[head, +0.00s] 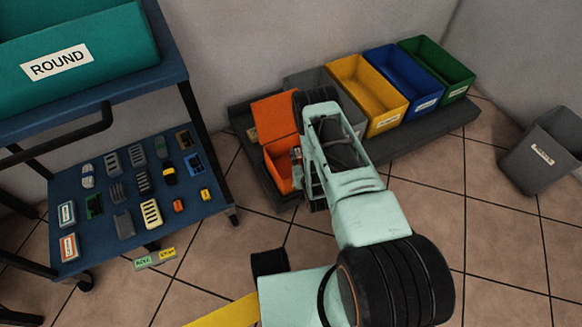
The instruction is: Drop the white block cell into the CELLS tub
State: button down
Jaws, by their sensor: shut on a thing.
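My gripper (299,170) is partly hidden behind my own forearm, at the right side of the orange tub (277,176). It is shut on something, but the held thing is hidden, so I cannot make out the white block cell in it. The orange tub stands open on the dark low platform, with its orange lid (274,115) raised at the back.
Yellow (367,95), blue (403,80) and green (437,68) tubs and a partly hidden grey one stand along the platform (436,128). A grey bin (545,145) is at right. The blue cart shelf (95,247) at left holds several small items beneath a teal ROUND bin (75,60).

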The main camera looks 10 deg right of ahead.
jog(key=c, duration=1.7)
grip_release()
jog(key=shift+r, duration=0.15)
notch_tip(320, 180, up, 10)
jog(key=shift+f, duration=0.1)
